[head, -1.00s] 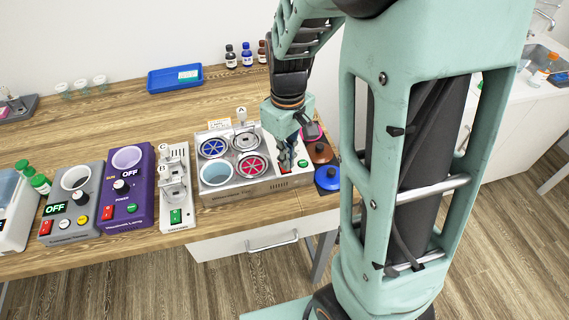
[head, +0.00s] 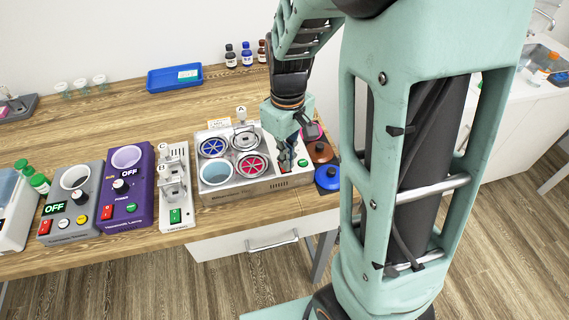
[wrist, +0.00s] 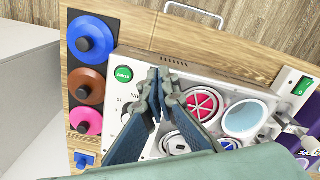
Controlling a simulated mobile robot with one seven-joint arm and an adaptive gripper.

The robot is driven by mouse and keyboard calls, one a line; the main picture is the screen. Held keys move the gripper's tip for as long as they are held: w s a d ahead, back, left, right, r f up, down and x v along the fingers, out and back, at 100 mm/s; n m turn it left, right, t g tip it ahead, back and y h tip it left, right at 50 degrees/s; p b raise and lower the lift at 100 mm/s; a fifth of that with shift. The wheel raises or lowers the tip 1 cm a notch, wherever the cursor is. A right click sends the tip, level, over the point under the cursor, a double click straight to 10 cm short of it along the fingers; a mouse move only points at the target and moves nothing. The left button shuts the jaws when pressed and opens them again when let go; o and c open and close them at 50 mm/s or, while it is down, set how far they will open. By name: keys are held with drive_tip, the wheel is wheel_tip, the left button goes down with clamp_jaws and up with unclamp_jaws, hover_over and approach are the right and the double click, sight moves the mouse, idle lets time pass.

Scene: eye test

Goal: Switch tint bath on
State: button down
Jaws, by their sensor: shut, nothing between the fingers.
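The tint bath (head: 240,190) is a pale metal box with several round wells on the bench, in the middle of the head view. Some wells have red or blue spoked inserts, and one is filled light blue. Its right-hand panel carries a green button (head: 303,163), which also shows in the wrist view (wrist: 123,74). My gripper (head: 286,167) is shut and empty, pointing down over this panel, just left of the green button. In the wrist view the fingertips (wrist: 167,62) are beside the button and cover part of the panel. I cannot tell whether they touch it.
Blue (head: 327,178), brown (head: 319,152) and pink lids lie right of the bath. A white device (head: 174,215), a purple device (head: 126,205) and a grey device (head: 70,225), the latter two reading OFF, stand left. A blue tray (head: 174,78) and bottles (head: 246,55) are behind.

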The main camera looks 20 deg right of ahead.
drive_tip(key=shift+f+b, duration=0.75)
drive_tip(key=shift+f, duration=0.2)
idle(0.3)
wheel_tip(320, 180, up, 7)
drive_tip(key=p, duration=0.5)
idle(0.3)
idle(0.4)
